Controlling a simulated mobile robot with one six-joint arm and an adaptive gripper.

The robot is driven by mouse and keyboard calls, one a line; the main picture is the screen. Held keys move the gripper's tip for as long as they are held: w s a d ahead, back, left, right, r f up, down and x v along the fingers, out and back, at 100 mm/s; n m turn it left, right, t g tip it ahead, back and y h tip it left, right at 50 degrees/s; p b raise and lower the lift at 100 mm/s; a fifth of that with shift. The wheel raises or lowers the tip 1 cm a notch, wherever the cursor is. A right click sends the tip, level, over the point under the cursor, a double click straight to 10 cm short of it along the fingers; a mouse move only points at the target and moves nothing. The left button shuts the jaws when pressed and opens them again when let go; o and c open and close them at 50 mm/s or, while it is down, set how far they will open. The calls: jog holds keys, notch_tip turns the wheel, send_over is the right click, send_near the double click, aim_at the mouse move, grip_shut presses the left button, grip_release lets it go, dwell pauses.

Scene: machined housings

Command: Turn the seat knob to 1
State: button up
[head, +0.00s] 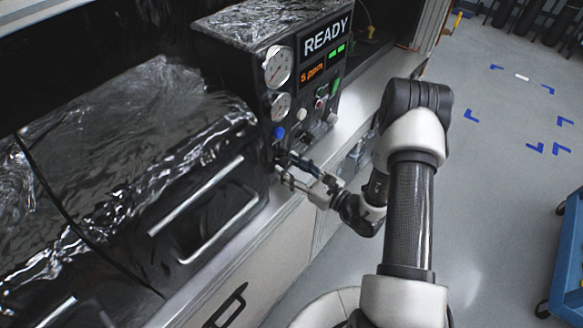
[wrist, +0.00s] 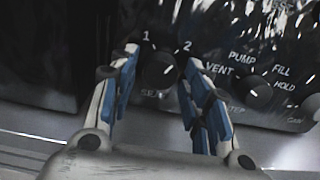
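The seat knob (wrist: 160,72) is a dark round knob on the black panel in the wrist view. The labels 1 and 2 stand above it, to its left and right, and a faint, partly readable label is below. My gripper (wrist: 159,62) is open, with one blue-padded finger on each side of the knob; I see no clear contact. Which number the knob points to is too dark to tell. In the head view my gripper (head: 282,170) is at the lower left of the control panel, and the knob is not clearly visible there.
The wrist view shows another knob (wrist: 256,92) to the right, marked PUMP, VENT, FILL and HOLD. The head view shows gauges (head: 278,66), a READY display (head: 326,36) and a blue button (head: 280,133) above my gripper. Metal handles (head: 196,196) stick out at left.

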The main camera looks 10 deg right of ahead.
jog(key=c, duration=0.8)
jog(key=shift+n, duration=0.3)
jog(key=n+b, duration=0.2)
jog(key=shift+f+n+b, duration=0.15)
jog(key=shift+n+b, duration=0.15)
jog(key=shift+b, duration=0.05)
jog(key=n+b, duration=0.3)
jog(key=shift+n, duration=0.3)
jog(key=n+b, duration=0.4)
jog(key=b, duration=0.1)
jog(key=shift+n+b, duration=0.3)
jog(key=shift+n, duration=0.2)
jog(key=shift+r, duration=0.2)
